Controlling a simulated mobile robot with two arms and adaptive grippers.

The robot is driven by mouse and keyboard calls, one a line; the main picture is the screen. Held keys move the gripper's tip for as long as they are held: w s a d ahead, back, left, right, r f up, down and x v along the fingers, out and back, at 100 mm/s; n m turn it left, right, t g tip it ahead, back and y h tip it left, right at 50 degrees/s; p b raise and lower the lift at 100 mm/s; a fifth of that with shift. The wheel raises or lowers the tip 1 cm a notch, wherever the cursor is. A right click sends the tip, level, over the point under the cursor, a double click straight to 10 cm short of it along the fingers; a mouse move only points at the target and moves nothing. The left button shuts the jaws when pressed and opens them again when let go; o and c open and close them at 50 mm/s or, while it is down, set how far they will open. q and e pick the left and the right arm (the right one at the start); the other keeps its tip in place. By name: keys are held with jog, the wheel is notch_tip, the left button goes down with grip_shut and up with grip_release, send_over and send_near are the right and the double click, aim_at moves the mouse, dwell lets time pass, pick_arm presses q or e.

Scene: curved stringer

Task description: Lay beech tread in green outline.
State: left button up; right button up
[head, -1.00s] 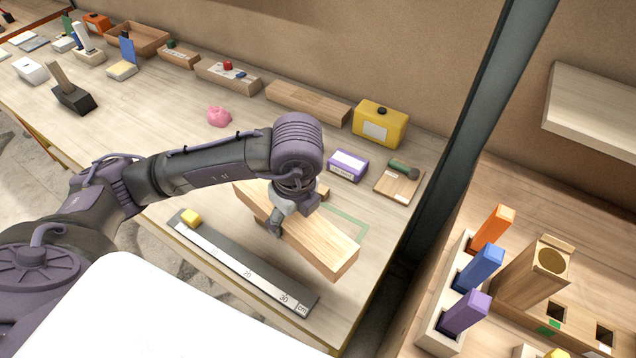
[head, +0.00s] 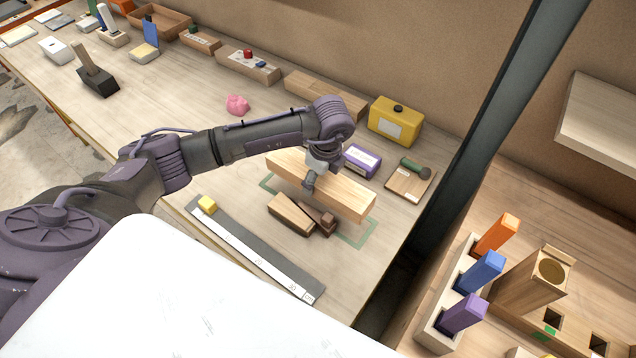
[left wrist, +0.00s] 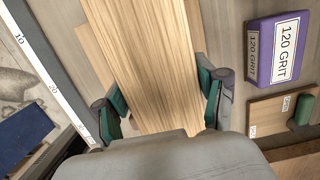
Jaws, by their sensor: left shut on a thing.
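The beech tread (head: 335,190) is a long pale wooden block. My left gripper (head: 311,181) is shut across it near its middle and holds it over the back part of the green outline (head: 357,234); the height is hard to judge. In the left wrist view, the tread (left wrist: 140,45) runs between the two green-padded fingers (left wrist: 163,92). The green outline is on the bench, partly hidden by the tread. A short pale block (head: 290,216) and dark brown pieces (head: 327,220) lie inside or across it. My right gripper is out of view.
Behind the tread are a purple sanding block (head: 361,160), a yellow box (head: 396,121) and a wooden board (head: 410,183). A dark post (head: 480,130) stands right. Bench to the left is fairly clear.

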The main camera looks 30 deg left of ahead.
aim_at(318, 185)
pick_arm(q)
notch_tip(318, 185, down, 3)
jog(key=shift+f+p, duration=0.1)
jog(key=shift+p, duration=0.45)
jog(key=shift+f, duration=0.1)
jog(key=shift+f, duration=0.1)
jog(key=shift+f+b, duration=0.5)
jog(key=shift+b, duration=0.05)
jog(key=shift+s, duration=0.1)
jog(key=o, duration=1.5)
jog(key=shift+s, duration=0.1)
jog(key=shift+o, duration=1.2)
jog(key=shift+f, duration=0.15)
